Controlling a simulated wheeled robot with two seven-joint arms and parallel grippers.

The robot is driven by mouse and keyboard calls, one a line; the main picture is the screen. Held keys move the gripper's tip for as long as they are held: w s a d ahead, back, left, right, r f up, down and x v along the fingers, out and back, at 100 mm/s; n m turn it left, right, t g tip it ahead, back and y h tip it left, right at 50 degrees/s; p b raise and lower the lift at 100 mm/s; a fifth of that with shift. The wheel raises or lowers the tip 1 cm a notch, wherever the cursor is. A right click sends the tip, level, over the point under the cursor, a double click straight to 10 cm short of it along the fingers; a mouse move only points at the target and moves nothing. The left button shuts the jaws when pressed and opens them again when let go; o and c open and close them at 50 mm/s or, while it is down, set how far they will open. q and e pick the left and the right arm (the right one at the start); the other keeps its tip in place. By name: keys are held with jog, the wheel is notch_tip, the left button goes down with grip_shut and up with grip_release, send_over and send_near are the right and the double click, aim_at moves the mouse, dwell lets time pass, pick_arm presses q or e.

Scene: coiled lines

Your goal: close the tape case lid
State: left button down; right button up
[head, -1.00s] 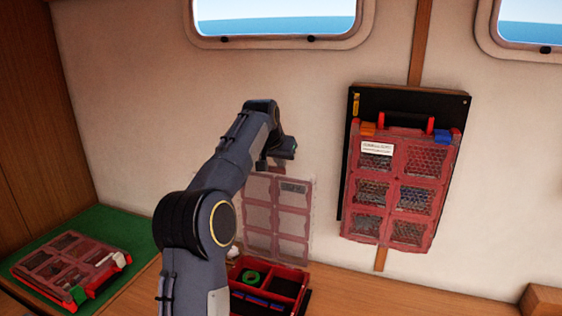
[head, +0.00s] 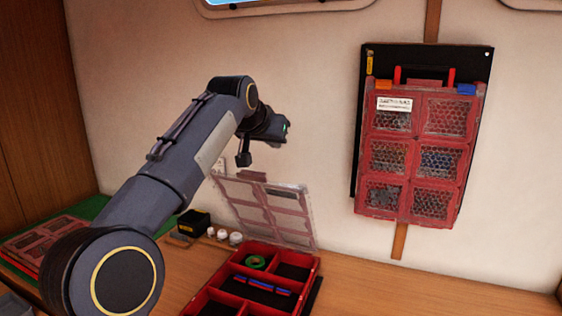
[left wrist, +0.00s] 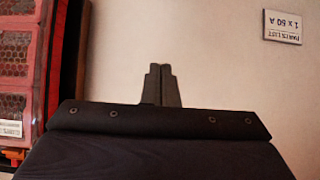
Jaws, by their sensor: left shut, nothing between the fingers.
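The tape case (head: 265,270) is a red compartment box on the wooden counter, with a green tape roll (head: 255,262) and blue and red strips inside. Its clear lid (head: 270,212) with red frames stands raised at the back, tilted. My left gripper (head: 244,158) hangs above the lid's upper left edge, apart from it as far as I can tell. In the left wrist view its fingers (left wrist: 161,86) are shut together with nothing between them. My right gripper is not in view.
A red case (head: 425,150) hangs on a black board on the wall at right. Another red case (head: 45,240) lies on a green mat at left. A black and yellow item (head: 194,223) and small white items (head: 222,235) sit left of the open case. A label (left wrist: 283,27) is on the wall.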

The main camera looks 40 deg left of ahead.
pick_arm(q)
jog(key=s+b, duration=0.2)
jog(key=s+d+f+t+b, duration=0.1)
jog(key=b, duration=0.1)
jog(key=s+f+t+b, duration=0.1)
jog(key=s+b, duration=0.1)
jog(key=b, duration=0.1)
jog(key=shift+s+d+f, duration=0.2)
jog(key=shift+s+d, duration=0.15)
jog(key=shift+d, duration=0.05)
jog(key=shift+s+d+t+y+b, duration=0.25)
jog(key=shift+s+t+y+b, duration=0.05)
jog(key=shift+s+b, duration=0.4)
